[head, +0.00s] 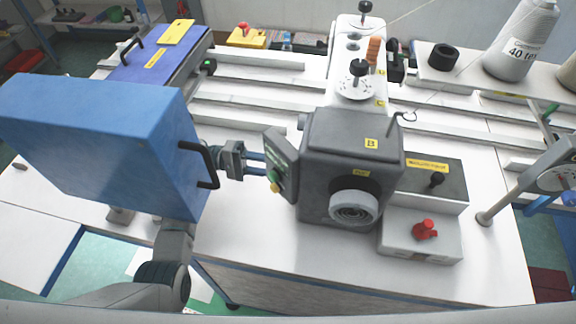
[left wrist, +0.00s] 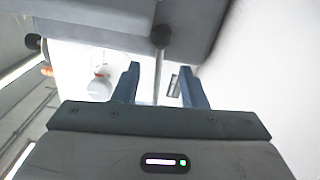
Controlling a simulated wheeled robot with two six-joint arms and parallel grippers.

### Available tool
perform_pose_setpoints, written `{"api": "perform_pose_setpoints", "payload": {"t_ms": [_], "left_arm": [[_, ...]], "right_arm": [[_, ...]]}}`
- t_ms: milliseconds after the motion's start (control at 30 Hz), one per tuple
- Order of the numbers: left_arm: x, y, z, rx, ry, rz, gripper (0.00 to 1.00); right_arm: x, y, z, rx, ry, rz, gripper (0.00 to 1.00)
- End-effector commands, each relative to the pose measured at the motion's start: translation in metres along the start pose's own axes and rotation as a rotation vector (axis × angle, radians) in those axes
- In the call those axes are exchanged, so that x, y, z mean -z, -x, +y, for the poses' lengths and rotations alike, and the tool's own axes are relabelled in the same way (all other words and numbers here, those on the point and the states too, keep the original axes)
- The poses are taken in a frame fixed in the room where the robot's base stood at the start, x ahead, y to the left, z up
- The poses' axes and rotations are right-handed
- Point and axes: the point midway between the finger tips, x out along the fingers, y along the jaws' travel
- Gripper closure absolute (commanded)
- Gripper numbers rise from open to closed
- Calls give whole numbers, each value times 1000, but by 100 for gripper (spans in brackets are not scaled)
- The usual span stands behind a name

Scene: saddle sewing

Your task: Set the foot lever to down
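In the left wrist view, a thin grey rod with a round dark knob (left wrist: 162,37) stands out from a grey machine body, between my gripper's fingers. It looks like the foot lever, though no label on it is readable. My left gripper (left wrist: 159,70) is open, with one blue finger on each side of the rod; I cannot tell whether either touches it. In the head view my left gripper (head: 258,165) points right at the dark grey machine head (head: 330,150), its fingertips partly hidden by a tilted green-marked panel (head: 280,155). The lever is not visible there. My right gripper is not in view.
A white handwheel (head: 354,205) faces forward. A grey block with a red knob (head: 425,229) sits at right. Thread cones (head: 521,45) stand at back right.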

Motion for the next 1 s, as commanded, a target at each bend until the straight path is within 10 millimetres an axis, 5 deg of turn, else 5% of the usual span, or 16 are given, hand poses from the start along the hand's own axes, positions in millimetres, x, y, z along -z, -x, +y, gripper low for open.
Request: {"api": "perform_pose_setpoints", "payload": {"t_ms": [333, 767, 1000], "left_arm": [[0, -59, 1, -1, -1, 0, 62], [0, -69, 0, 1, -2, 2, 62], [0, -69, 0, 1, -2, 2, 100]], "right_arm": [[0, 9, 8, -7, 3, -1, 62], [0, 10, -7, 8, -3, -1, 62], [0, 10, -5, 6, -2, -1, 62]]}}
